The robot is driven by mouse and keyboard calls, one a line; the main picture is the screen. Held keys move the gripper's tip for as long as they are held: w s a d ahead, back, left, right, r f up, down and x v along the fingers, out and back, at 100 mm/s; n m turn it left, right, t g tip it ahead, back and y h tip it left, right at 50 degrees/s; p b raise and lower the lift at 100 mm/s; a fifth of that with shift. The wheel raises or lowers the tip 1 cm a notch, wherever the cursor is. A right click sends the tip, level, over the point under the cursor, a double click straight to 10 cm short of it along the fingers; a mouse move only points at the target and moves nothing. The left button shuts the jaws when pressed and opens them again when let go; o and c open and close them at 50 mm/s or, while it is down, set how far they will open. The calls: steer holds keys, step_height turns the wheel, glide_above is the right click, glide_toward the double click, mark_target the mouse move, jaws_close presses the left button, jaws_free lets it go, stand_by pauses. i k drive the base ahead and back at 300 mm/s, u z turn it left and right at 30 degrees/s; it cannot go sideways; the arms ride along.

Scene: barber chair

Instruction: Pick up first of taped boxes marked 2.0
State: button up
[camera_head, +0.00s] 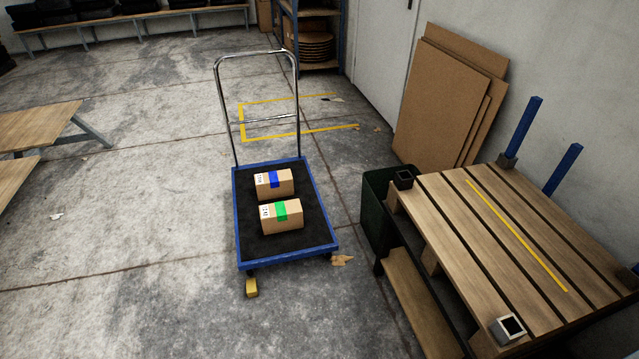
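Two brown cardboard boxes lie on the black deck of a blue-framed platform trolley (288,262). The farther box (262,186) has a band of blue tape over it. The nearer box (270,221) is slightly larger and has a band of green tape. Each has a white label with dark print on its left end, too small for me to read with certainty. The boxes are apart from each other, with a strip of deck between them. My gripper is not in this view, and nothing is seen touching the boxes.
The trolley's tall metal handle (216,100) rises at its far end. A slatted wooden pallet table (500,230) with blue posts stands close on the right, beside a dark green bin (377,205). Brown boards (440,100) lean on the wall. Floor left of the trolley is open.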

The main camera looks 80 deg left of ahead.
mark_target(280, 184)
steer(key=u, duration=2.95)
steer(key=i, duration=2.15)
steer(key=u, duration=0.05)
